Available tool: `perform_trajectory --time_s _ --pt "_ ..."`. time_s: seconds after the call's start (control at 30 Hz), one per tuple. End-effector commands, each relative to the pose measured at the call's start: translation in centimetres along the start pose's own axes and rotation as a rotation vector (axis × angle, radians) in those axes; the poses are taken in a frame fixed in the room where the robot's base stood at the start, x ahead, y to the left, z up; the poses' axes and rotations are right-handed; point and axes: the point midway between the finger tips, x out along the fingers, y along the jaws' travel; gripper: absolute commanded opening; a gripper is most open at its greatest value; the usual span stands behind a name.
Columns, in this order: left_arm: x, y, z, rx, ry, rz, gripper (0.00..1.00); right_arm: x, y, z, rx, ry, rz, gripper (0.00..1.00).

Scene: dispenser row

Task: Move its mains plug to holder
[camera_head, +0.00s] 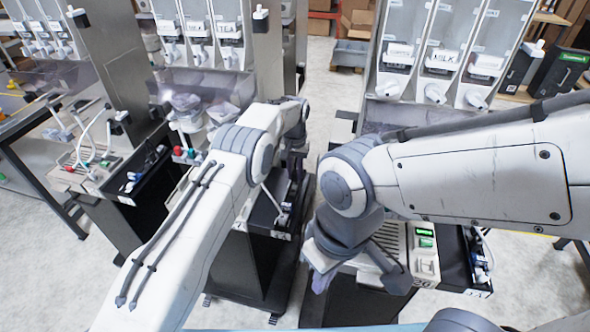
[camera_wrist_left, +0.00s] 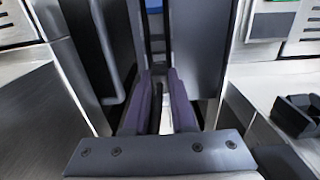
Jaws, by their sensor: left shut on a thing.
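My left gripper (camera_head: 294,165) points down beside the middle dispenser, above its black side tray (camera_head: 262,212). In the left wrist view, its purple fingers (camera_wrist_left: 159,103) are close together on a dark, narrow thing (camera_wrist_left: 157,92). Most of that thing is hidden, so I cannot tell for sure that it is the mains plug. A pale grey cable (camera_wrist_left: 106,50) hangs left of the fingers. A black bracket-like part (camera_wrist_left: 298,114), possibly a holder, sits to the right, apart from the fingers. My right gripper (camera_head: 357,274) is open and empty in front of the right dispenser.
A white cable (camera_head: 271,198) rises from the middle tray. The right dispenser has a drip grille and green display (camera_head: 425,243), with another black tray (camera_head: 480,262) beside it. A left dispenser (camera_head: 95,165) has more cables. Narrow floor gaps separate the machines.

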Motion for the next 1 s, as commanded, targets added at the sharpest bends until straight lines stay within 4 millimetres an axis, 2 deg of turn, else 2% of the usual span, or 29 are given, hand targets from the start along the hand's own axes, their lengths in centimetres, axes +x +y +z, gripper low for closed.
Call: perform_trajectory --time_s 0.07,1.0 --pt "0.51 0.01 -0.03 0.0 0.001 0.0 0.0 0.48 0.04 0.03 0.0 0.0 0.0 0.0" --pt "0.75 -0.01 0.01 0.0 0.001 0.0 0.0 0.88 0.06 0.05 0.0 0.0 0.0 0.0"
